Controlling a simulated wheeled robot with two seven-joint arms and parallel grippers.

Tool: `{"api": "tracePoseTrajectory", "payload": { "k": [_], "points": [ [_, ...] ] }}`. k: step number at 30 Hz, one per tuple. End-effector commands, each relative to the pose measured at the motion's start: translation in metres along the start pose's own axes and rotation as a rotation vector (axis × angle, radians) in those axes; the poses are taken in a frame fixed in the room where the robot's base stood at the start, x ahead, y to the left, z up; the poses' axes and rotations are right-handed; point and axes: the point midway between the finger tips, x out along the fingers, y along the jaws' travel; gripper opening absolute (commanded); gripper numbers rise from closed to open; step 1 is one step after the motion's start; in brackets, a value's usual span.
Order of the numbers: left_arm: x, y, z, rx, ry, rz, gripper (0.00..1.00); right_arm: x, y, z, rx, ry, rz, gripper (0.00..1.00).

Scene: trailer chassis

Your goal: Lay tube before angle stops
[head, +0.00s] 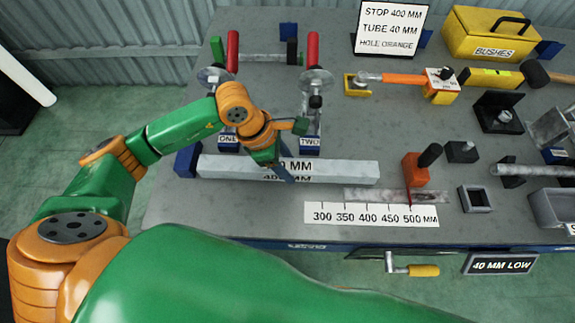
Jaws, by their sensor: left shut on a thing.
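A long pale square tube (340,172) with MM lettering on its front lies left to right near the front of the grey bench. My left gripper (284,172) comes down over the tube's middle and is shut on it, covering part of the lettering. Whether the tube touches the bench is hard to tell. Behind the tube stand two blue blocks marked ONE (227,142) and TWO (310,143); I cannot tell for certain whether these are the angle stops. My right gripper is not in view.
A clamp with a red handle (313,50) stands behind block TWO, and a similar one (232,52) behind ONE. An orange marker (415,168) stands by the ruler (370,214), right of the tube. A sign (390,28) and yellow box (487,35) are at the back.

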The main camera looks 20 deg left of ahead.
Motion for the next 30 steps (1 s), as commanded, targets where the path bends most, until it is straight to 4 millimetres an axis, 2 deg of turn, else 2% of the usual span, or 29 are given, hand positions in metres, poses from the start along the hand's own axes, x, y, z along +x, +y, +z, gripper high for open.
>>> {"api": "tracePoseTrajectory", "payload": {
  "k": [3,12,13,16,26,28,30],
  "points": [
    [0.011,0.0,-0.004,0.001,-0.001,0.001,0.0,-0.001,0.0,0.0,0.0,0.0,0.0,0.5],
    [0.014,0.0,-0.005,0.002,-0.002,0.003,0.0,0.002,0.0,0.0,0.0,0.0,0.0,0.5],
    [0.015,0.0,-0.006,0.001,0.0,0.001,0.52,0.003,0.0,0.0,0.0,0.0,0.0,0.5],
    [0.014,-0.001,-0.005,0.001,0.0,0.001,0.79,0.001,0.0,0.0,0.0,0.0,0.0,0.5],
    [0.01,0.0,-0.004,0.001,0.0,0.002,0.8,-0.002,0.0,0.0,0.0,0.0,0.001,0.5],
    [0.0,0.001,-0.005,0.001,-0.001,0.005,0.8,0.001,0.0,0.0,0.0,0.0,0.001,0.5],
    [-0.018,0.001,-0.005,0.003,0.0,0.008,0.8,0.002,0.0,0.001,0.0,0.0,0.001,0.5]
  ]
}}
